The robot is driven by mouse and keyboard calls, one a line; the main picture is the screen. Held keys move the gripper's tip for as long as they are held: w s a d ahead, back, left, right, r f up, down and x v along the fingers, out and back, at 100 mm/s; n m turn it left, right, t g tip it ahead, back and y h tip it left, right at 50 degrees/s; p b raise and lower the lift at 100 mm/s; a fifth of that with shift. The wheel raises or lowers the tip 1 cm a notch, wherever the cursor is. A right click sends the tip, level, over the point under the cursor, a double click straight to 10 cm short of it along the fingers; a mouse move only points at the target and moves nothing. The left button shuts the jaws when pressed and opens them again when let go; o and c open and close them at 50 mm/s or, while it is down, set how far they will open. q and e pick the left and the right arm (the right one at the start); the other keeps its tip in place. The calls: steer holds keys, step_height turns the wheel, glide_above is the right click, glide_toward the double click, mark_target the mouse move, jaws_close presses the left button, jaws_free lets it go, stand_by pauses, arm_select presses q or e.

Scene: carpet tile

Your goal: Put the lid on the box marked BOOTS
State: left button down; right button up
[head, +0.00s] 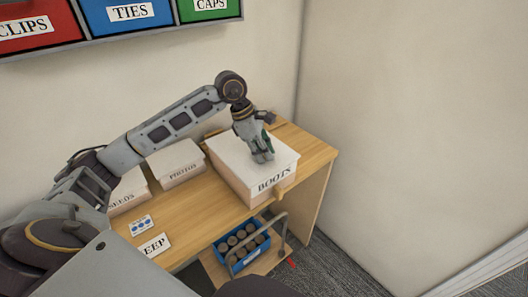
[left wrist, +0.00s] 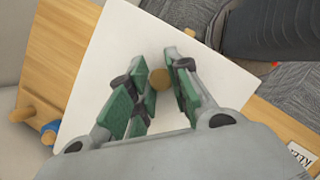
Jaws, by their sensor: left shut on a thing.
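The box marked BOOTS (head: 273,183) stands at the right end of the wooden desk, its label facing front. A flat white lid (head: 226,151) covers its top. I cannot tell whether the lid is fully seated or slightly raised. My left gripper (head: 262,157) comes down from above onto the lid's middle. In the left wrist view the green-padded fingers (left wrist: 171,88) are at a round brown knob (left wrist: 188,78) on the white lid (left wrist: 108,62), shut on it. The box walls are hidden there by the lid. My right gripper is not in view.
A blue crate (head: 243,247) of dark cylinders is below the desk front. A KEEP-like card (head: 155,245) lies on the desk. Coloured bins (head: 131,14) hang on the wall above.

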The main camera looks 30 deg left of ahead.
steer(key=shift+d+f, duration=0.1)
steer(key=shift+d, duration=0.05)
arm_select(q)
steer(key=shift+f, duration=0.1)
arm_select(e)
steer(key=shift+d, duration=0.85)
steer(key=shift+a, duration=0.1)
arm_select(q)
steer(key=c, duration=1.7)
jaws_free()
steer(key=o, duration=0.5)
steer(key=shift+c, duration=0.2)
steer(key=v, duration=1.2)
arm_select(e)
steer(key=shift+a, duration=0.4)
